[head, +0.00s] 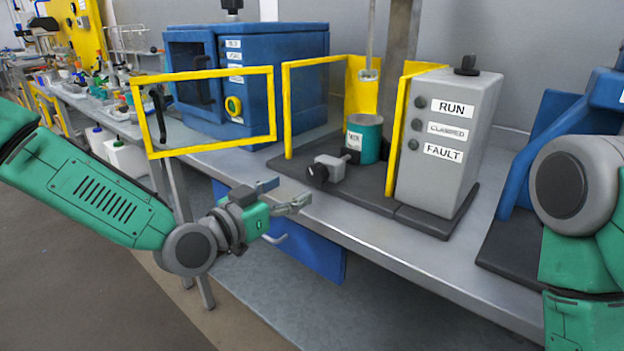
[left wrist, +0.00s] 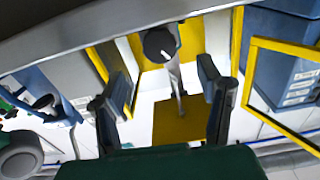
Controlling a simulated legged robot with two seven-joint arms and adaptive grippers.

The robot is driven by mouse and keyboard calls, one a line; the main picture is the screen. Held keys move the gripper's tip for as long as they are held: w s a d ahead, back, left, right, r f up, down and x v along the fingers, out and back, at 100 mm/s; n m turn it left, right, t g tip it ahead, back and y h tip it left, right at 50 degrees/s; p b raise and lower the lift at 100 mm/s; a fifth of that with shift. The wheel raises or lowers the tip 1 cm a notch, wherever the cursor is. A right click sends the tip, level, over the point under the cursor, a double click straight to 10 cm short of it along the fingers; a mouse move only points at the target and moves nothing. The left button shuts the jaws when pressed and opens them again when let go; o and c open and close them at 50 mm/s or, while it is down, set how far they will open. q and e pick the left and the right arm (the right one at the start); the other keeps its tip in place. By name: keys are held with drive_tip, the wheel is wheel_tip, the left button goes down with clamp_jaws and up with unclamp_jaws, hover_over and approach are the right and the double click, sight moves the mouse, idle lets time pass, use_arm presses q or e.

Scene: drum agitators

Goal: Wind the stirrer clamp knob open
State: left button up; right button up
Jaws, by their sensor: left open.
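The stirrer clamp is a grey block (head: 333,165) with a black round knob (head: 317,174) on its front side, low on the dark base plate in front of a green pot (head: 370,130). In the left wrist view the knob (left wrist: 159,43) shows a white mark line and lies between and beyond the fingers. My left gripper (head: 286,195) is open and empty, in front of the bench edge, a little left of and below the knob, not touching it. In the left wrist view its two fingers (left wrist: 163,78) are spread wide. My right gripper is out of view.
A grey box (head: 455,100) labelled RUN, CLAMPED and FAULT stands right of the pot. Yellow guard posts (head: 287,110) flank the station. An open yellow frame (head: 210,152) juts out left, before a blue cabinet (head: 300,60). The bench front edge (head: 400,255) runs below.

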sight(313, 176)
use_arm(q)
drive_tip(key=x, duration=0.7)
drive_tip(key=shift+w+d+b, duration=0.15)
drive_tip(key=shift+b, duration=0.15)
drive_tip(key=c, duration=1.2)
drive_tip(key=shift+o, duration=0.2)
